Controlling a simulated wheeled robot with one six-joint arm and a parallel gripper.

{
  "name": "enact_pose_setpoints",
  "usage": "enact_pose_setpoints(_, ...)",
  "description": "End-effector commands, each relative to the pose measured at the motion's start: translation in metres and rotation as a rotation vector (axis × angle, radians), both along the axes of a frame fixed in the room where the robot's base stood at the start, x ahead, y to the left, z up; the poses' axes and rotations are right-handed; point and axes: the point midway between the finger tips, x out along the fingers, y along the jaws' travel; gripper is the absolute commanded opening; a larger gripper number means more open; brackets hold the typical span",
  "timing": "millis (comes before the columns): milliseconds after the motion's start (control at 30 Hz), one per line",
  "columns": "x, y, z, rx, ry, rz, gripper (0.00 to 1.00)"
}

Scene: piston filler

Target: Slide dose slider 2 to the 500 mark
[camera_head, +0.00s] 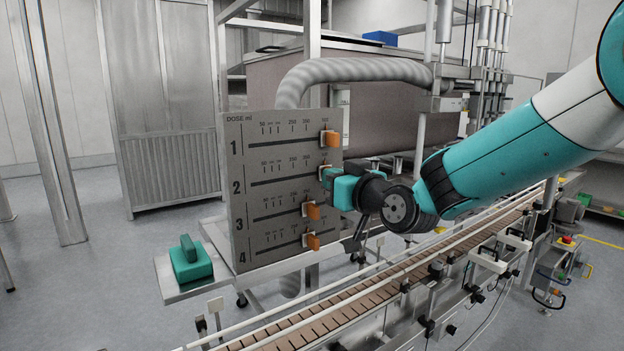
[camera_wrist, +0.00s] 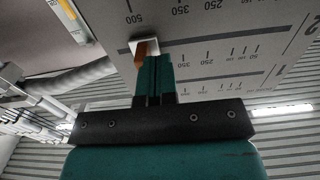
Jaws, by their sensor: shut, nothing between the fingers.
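The grey dose panel (camera_head: 245,205) carries four numbered slots with scales. Dose slider 2 (camera_head: 325,170) is an orange knob near the right end of its slot, mostly hidden by my gripper in the head view. In the wrist view the orange knob (camera_wrist: 140,57) stands before a pale plate, right beside my fingers. My gripper (camera_head: 328,181) is shut and empty at the panel's right edge. Its teal fingers (camera_wrist: 155,65) look close against the knob; contact is unclear.
Orange slider 1 (camera_head: 330,139) sits above, near the right end. Sliders 3 (camera_head: 312,211) and 4 (camera_head: 312,242) sit below. A conveyor (camera_head: 400,275) runs under my arm. A teal block (camera_head: 190,260) stands on a shelf left of the panel.

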Motion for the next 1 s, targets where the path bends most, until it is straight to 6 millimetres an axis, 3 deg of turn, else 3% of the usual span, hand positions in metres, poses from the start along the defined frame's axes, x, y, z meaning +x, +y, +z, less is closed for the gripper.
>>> enact_pose_setpoints(600,-0.009,0.013,-0.001,-0.001,0.000,0.001,0.00)
enact_pose_setpoints(1000,-0.039,-0.009,-0.003,0.001,-0.001,-0.001,0.00)
